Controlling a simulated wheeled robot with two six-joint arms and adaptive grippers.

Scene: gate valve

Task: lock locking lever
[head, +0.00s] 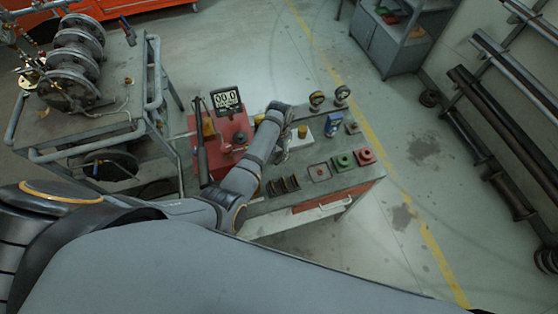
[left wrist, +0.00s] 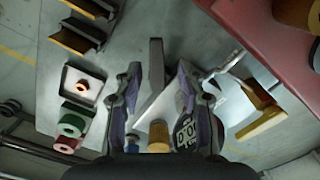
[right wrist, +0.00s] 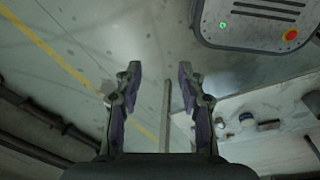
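In the left wrist view a flat grey bar (left wrist: 156,66), which looks like the locking lever, stands between the spread fingers of my left gripper (left wrist: 158,76). A gap shows on each side of it, so the gripper is open and not closed on it. A white plate (left wrist: 168,102) is below the bar. In the head view my left arm reaches over the workbench (head: 262,209); the gripper (head: 286,148) and lever are largely hidden by the arm. My right gripper (right wrist: 158,72) is open and empty above the floor.
Green (head: 343,163) and red (head: 365,156) round parts, a square tray (head: 319,172) and gauges (head: 342,93) stand on the bench. A red unit with a digital display (head: 226,98) is left of my arm. A cart with valves (head: 75,70) is farther left.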

